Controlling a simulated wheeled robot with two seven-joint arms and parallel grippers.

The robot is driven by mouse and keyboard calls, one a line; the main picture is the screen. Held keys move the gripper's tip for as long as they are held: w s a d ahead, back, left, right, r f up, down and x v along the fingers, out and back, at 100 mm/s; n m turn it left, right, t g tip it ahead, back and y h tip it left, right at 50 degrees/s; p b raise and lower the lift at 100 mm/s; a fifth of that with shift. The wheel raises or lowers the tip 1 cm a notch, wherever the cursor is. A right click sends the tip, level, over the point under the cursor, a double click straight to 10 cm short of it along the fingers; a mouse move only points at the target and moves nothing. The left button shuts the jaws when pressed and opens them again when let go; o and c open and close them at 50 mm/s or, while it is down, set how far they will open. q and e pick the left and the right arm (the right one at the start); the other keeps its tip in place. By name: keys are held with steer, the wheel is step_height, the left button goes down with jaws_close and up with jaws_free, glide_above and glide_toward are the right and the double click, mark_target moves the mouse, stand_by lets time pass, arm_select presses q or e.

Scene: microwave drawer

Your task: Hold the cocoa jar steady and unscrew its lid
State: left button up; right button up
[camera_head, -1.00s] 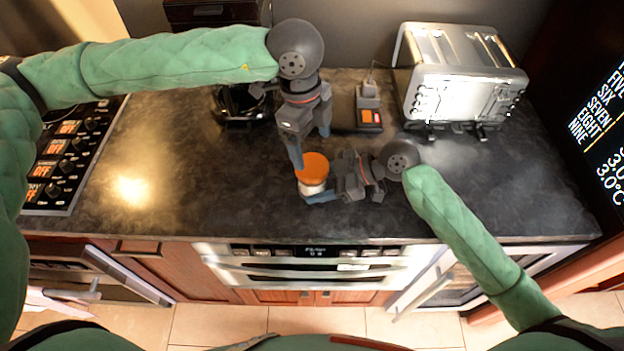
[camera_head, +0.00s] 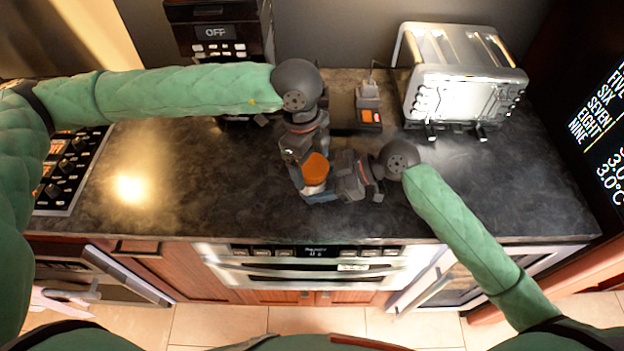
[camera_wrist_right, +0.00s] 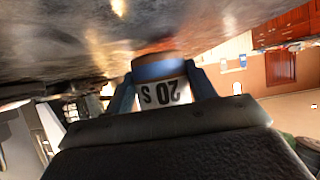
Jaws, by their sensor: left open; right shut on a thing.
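The cocoa jar (camera_head: 316,187) stands on the dark counter with its orange lid (camera_head: 315,168) on top. My right gripper (camera_head: 324,194) comes in from the right and is shut on the jar's body. The right wrist view shows the jar's white label (camera_wrist_right: 162,94) between the two blue fingers, with a blue band above it. My left gripper (camera_head: 298,173) is open, close against the left and far side of the jar, beside the lid. Its fingertips are partly hidden, so I cannot tell whether they touch the lid.
A silver toaster (camera_head: 462,75) stands at the back right. A small device with an orange display (camera_head: 369,105) is behind the jar. A coffee maker (camera_head: 222,30) is at the back, partly behind my left arm. A cooktop (camera_head: 72,170) is at left. The counter's front left is clear.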

arm_select(q)
steer(key=c, duration=1)
steer(key=shift+c, duration=0.3)
steer(key=n, duration=0.3)
steer(key=shift+n, duration=0.4)
steer(key=shift+n+t, duration=0.3)
steer(key=shift+r, duration=0.15)
